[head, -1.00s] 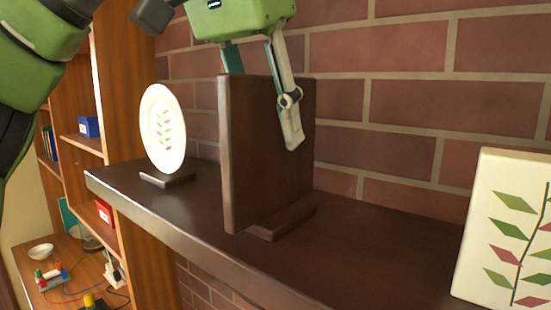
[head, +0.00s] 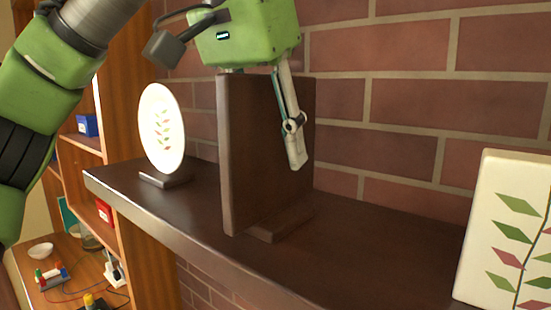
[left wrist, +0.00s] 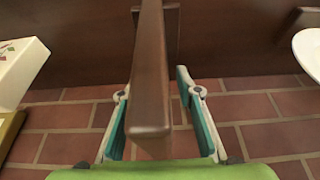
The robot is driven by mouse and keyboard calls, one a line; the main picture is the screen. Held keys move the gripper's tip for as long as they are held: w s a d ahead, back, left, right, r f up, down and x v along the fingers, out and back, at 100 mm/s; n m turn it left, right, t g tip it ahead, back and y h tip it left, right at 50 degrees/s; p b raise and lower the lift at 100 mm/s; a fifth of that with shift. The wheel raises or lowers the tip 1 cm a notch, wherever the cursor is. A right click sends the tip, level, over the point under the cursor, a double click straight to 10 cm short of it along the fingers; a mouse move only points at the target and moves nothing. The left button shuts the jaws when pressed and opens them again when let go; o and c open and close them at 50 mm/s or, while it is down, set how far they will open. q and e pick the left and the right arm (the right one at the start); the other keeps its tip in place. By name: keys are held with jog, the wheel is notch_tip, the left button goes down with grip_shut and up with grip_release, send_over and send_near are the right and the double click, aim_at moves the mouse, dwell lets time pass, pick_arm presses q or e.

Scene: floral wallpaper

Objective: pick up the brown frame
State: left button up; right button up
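The brown frame (head: 262,170) stands upright on the dark shelf (head: 350,245), on a low foot. My left gripper (head: 273,135) comes down over its top edge from above. One finger shows along the frame's right-hand face, and the other is hidden behind the frame. In the left wrist view the frame's top edge (left wrist: 150,80) runs between the two open fingers (left wrist: 152,88), with one finger on each side. Gaps show between the fingers and the frame, so it is not gripped. My right gripper is not in view.
A white oval plate (head: 162,130) on a small stand is left of the frame. A cream panel with painted leaves (head: 505,235) stands at the right. A brick wall (head: 410,100) rises close behind. The shelf between the frame and the panel is clear.

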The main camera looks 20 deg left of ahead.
pick_arm(q)
jog(key=shift+s, duration=0.1)
grip_shut()
jog(key=shift+r, duration=0.15)
jog(key=shift+r, duration=0.45)
notch_tip(320, 180, up, 8)
jog(key=shift+d+r, duration=0.1)
jog(key=shift+r, duration=0.6)
